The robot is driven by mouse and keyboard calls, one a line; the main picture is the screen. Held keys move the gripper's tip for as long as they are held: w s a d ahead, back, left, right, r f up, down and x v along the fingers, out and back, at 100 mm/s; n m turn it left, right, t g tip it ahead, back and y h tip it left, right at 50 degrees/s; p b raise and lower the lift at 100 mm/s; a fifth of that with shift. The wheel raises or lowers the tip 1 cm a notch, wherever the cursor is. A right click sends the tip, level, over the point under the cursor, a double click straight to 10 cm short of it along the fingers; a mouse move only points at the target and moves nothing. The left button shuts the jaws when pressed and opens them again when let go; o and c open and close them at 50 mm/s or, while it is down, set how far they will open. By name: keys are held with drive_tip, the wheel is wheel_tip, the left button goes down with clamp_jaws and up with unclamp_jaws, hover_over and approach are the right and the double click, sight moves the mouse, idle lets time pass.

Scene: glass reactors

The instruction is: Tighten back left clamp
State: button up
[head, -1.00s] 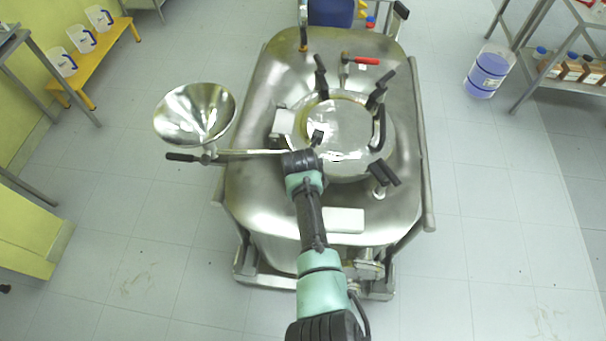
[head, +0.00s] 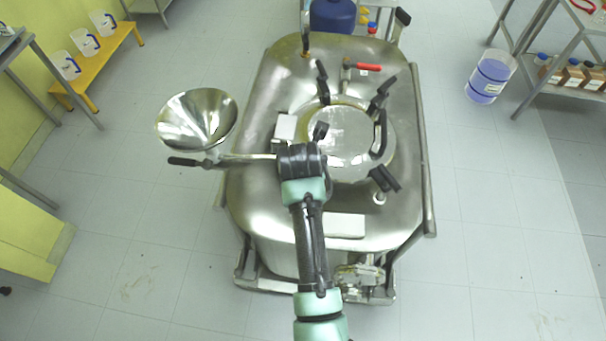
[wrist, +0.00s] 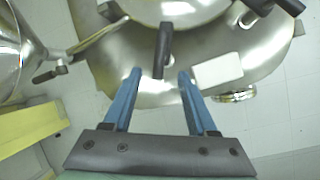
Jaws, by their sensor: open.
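The steel reactor (head: 262,205) has a round lid (head: 345,140) ringed by black-handled clamps. The clamp at the lid's far left (head: 322,82) has its handle standing up. Another black clamp handle (head: 320,131) is at the lid's near left, just beyond my gripper (head: 303,158). In the wrist view, my gripper (wrist: 159,74) is open, with two blue fingers apart. A black handle (wrist: 163,45) stands beyond and between the fingertips, seemingly untouched. In the head view my wrist hides the fingers.
A steel funnel (head: 197,118) on a side pipe stands close left of my gripper. A red-handled valve (head: 367,67) is at the lid's far side. A black clamp (head: 384,178) is at the near right.

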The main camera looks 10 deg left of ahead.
drive_tip(key=shift+v, duration=1.25)
drive_tip(key=w+r+m+t+y+b, duration=0.1)
drive_tip(key=w+r+m+t, duration=0.3)
drive_tip(key=r, duration=0.6)
drive_tip(key=w+d+r+m+t+b, duration=0.1)
drive_tip(key=r+m+t, duration=0.2)
drive_tip(key=r+m, duration=0.5)
drive_tip(key=w+r+m+t+y+b, duration=0.1)
drive_tip(key=w+r+m+t, duration=0.25)
drive_tip(key=r, duration=0.95)
drive_tip(key=s+d+r+m+t+h, duration=0.1)
drive_tip(key=s+r+m+t, duration=0.3)
drive_tip(key=r, duration=0.4)
drive_tip(key=s+d+r+m+t+h+b, duration=0.1)
drive_tip(key=s+d+r+m+t, duration=0.3)
drive_tip(key=s+r+m, duration=0.3)
drive_tip(key=s+d+r+m+t, duration=0.3)
drive_tip(key=s+r+m, duration=0.3)
drive_tip(key=r, duration=0.5)
drive_tip(key=shift+s+r+t+h+b, duration=0.25)
drive_tip(key=shift+s+t+h+b, duration=0.15)
drive_tip(key=shift+s, duration=0.65)
drive_tip(key=shift+d, duration=0.1)
